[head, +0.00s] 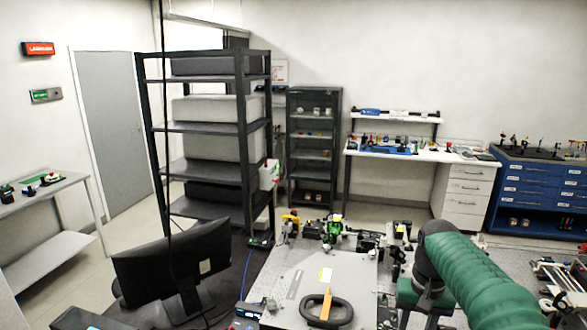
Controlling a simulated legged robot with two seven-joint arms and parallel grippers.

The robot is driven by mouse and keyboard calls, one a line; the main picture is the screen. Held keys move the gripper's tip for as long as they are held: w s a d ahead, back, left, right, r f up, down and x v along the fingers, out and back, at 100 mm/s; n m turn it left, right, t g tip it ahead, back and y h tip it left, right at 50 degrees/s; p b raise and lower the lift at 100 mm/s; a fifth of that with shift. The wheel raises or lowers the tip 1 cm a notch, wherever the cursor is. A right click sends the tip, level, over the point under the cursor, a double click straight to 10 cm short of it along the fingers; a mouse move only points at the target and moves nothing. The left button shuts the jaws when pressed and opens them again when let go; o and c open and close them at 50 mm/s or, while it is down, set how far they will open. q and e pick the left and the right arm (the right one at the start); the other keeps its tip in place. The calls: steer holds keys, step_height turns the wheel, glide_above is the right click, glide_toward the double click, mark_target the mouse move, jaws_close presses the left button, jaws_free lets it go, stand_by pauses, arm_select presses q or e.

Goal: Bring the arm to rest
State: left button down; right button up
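My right arm (482,280) comes in from the lower right in a ribbed green sleeve. It bends down at a dark joint over the right part of the bench. Its green and dark end (425,296) points down beside the grey panel (290,290) and is cut by the lower edge, so its fingers cannot be made out. My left arm and gripper are not in view.
A black ring-shaped handle (340,310) lies on the panel near an orange piece (326,303). Several small optics, one with green parts (333,228), stand along the panel's back edge. A black monitor (175,262) stands left; a tall shelf (243,150) is behind.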

steer(key=s+a+f+n+t+b, duration=0.1)
steer(key=s+a+f+b, duration=0.2)
steer(key=s+f, duration=0.7)
steer(key=s+a+f+n+t+b, duration=0.1)
steer(key=s+a+f+b, duration=0.3)
steer(key=s+f, duration=0.6)
step_height(320, 180, down, 4)
steer(key=shift+s+r+n+b, duration=0.1)
steer(key=shift+s+n+b, duration=0.05)
steer(key=shift+n+b, duration=0.5)
steer(key=c, duration=0.4)
jaws_close()
